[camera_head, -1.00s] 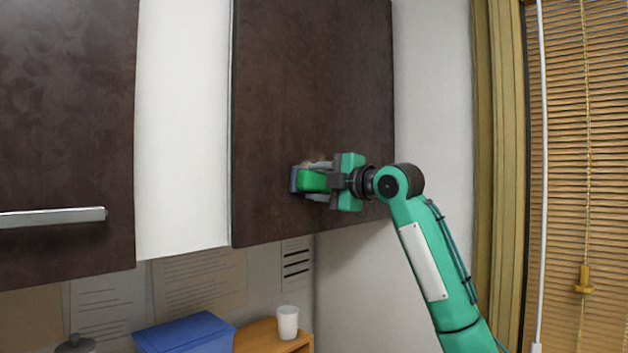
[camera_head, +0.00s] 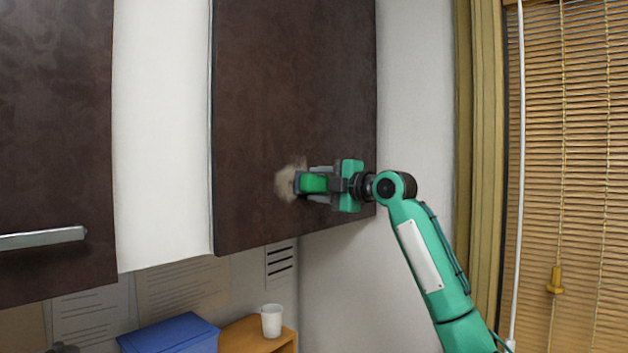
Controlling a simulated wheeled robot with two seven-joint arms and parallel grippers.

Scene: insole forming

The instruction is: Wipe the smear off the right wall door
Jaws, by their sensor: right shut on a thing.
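The right wall door (camera_head: 265,90) is a dark brown cabinet door. A pale beige smear (camera_head: 287,180) shows on its lower middle part. My right gripper (camera_head: 319,183) comes in from the right and is shut on a green wiping tool (camera_head: 313,183) with a grey face. The tool is at the smear's right edge and covers part of that area. Whether its face touches the door I cannot tell. My left gripper is not in view.
A dark left wall door (camera_head: 55,120) with a silver handle (camera_head: 42,238) is at the left. Below stand a blue box (camera_head: 170,334) and a white cup (camera_head: 271,321) on a wooden shelf (camera_head: 245,330). A window blind (camera_head: 560,150) hangs at the right.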

